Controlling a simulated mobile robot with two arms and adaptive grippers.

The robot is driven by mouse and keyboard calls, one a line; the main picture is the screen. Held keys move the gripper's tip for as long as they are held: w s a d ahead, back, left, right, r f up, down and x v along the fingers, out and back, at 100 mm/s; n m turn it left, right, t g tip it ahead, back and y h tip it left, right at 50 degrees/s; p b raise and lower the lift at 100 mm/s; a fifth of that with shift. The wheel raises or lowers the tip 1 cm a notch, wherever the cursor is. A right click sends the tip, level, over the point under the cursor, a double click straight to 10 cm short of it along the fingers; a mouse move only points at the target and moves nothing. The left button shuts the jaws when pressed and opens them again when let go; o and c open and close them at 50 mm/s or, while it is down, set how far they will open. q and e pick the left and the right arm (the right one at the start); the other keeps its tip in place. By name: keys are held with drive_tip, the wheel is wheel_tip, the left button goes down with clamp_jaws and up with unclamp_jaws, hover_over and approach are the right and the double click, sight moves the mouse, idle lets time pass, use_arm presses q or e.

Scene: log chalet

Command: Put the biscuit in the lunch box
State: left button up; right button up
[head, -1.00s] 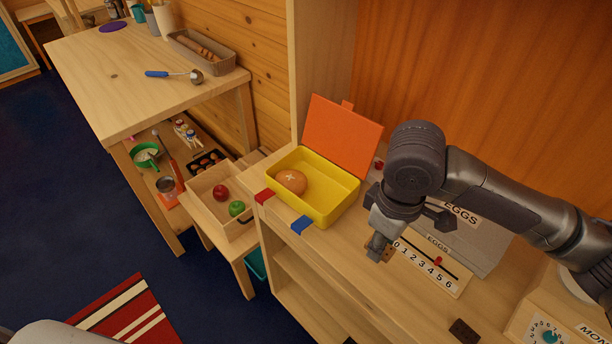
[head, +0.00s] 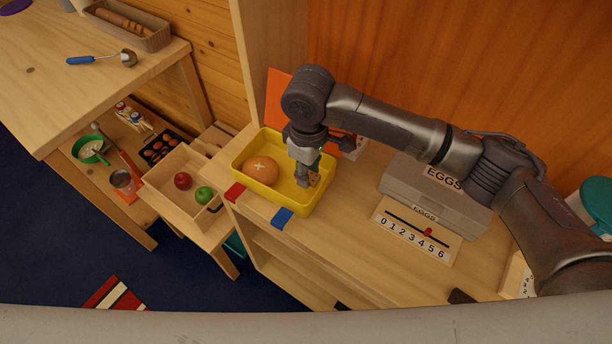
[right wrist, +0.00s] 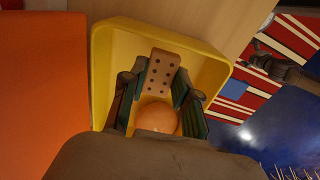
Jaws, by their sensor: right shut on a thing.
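The yellow lunch box (head: 236,165) stands open on the wooden counter, its orange lid (head: 277,92) raised behind it. My right gripper (head: 303,180) is over the box's right part, shut on the biscuit (head: 314,179), a tan rectangle. In the right wrist view the biscuit (right wrist: 160,72) shows dark dots and lies between the fingers, over the box interior (right wrist: 122,50). Whether it touches the box floor I cannot tell.
Red (head: 235,192) and blue (head: 282,218) tabs lie at the counter's front edge. A grey egg box (head: 420,190) and a number scale (head: 415,232) stand right of the lunch box. A wooden crate with apples (head: 160,190) is at lower left.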

use_arm(q)
drive_tip(key=shift+w+a+r, duration=0.35)
drive_tip(key=shift+w+a, duration=0.05)
drive_tip(key=shift+w, duration=0.25)
use_arm(e)
drive_tip(key=shift+f, duration=1.8)
drive_tip(key=shift+f, duration=0.1)
drive_tip(key=o, duration=0.8)
drive_tip(key=shift+c, duration=0.2)
use_arm(q)
drive_tip(key=shift+s, duration=0.1)
use_arm(e)
drive_tip(key=shift+w, duration=0.1)
wheel_tip(320, 180, up, 12)
drive_tip(key=shift+r+b, duration=0.15)
drive_tip(key=shift+b, duration=0.6)
use_arm(q)
wheel_tip(320, 180, down, 2)
drive_tip(key=shift+s+f, duration=0.1)
